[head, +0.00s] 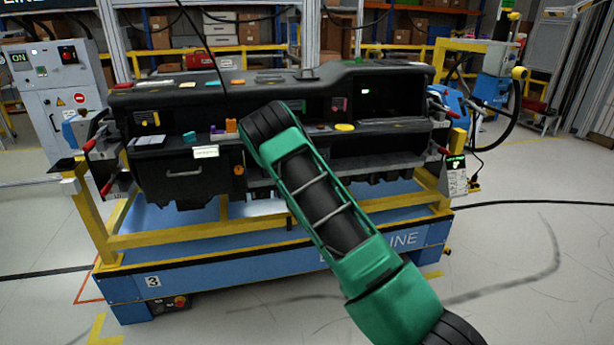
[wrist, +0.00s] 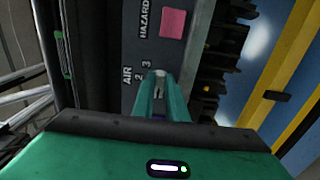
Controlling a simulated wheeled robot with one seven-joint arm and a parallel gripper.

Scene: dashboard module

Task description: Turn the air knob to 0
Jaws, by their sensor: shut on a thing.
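In the wrist view, my gripper (wrist: 160,82) has its two green fingers closed around the air knob (wrist: 159,74), a small pale grey piece between the fingertips. The knob is on a dark grey panel (wrist: 118,48) beside the printed word AIR and the numbers 2 and 3. The fingers cover most of the knob and the rest of its scale, so I cannot tell which number it points to. In the head view, my green arm reaches to the dashboard (head: 180,95) and hides the gripper and the knob.
A pink-red button (wrist: 173,23) labelled HAZARD is just above the knob in the wrist view. The dashboard rests on a yellow frame over a blue cart (head: 220,275). Small coloured items lie along its shelf. A control cabinet (head: 55,100) stands at the left.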

